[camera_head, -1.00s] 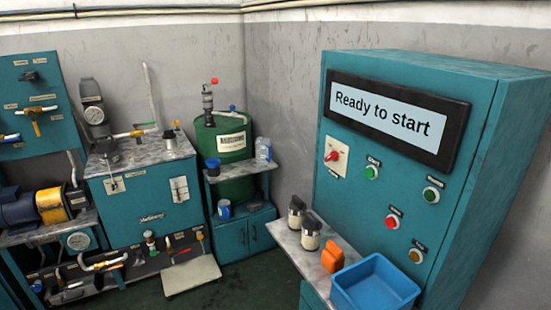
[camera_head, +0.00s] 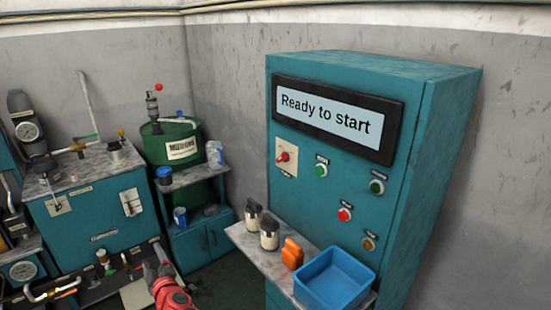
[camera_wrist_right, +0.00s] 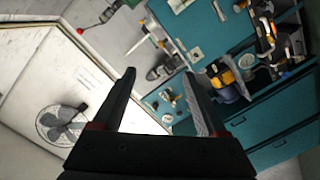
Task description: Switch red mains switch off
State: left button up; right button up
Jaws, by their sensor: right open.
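The red mains switch (camera_head: 283,157) is a red knob on a pale plate at the upper left of the teal control cabinet's front (camera_head: 330,185), below the display. The display (camera_head: 335,122) reads "Ready to start". My right gripper (camera_head: 156,266) shows at the bottom left of the head view, with its red wrist below it. It is well to the left of the switch and lower in the picture, apart from the cabinet. In the right wrist view the gripper (camera_wrist_right: 158,88) is open, with nothing between its fingers. The switch is not seen there. My left gripper is not in view.
A marble-topped shelf (camera_head: 245,235) juts out below the switch. It carries two dark-topped jars (camera_head: 269,233), an orange bottle (camera_head: 292,254) and a blue bin (camera_head: 335,278). Green and red buttons (camera_head: 345,214) sit beside and below the switch. A green drum (camera_head: 165,148) stands left.

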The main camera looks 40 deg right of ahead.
jog(key=d+r+m+g+h, duration=0.4)
jog(key=d+r+m+h, duration=0.3)
jog(key=d+r+h, duration=0.7)
jog(key=s+d+r+m+g+h+p, duration=0.1)
jog(key=s+d+r+m+g+h, duration=0.2)
jog(key=s+r+m+g, duration=0.5)
jog(key=m+g+h+p, duration=0.2)
jog(key=m+g+p, duration=0.1)
jog(key=g+p, duration=0.15)
send_near(279, 160)
jog(key=shift+t, duration=0.25)
jog(key=d, duration=0.8)
jog(key=shift+w+d+r+p, duration=0.2)
jog(key=shift+d+r+p, duration=0.05)
jog(key=shift+r+p, duration=0.1)
jog(key=shift+d+f, duration=0.15)
jog(key=shift+d, duration=0.25)
jog(key=shift+c, duration=0.2)
grip_shut()
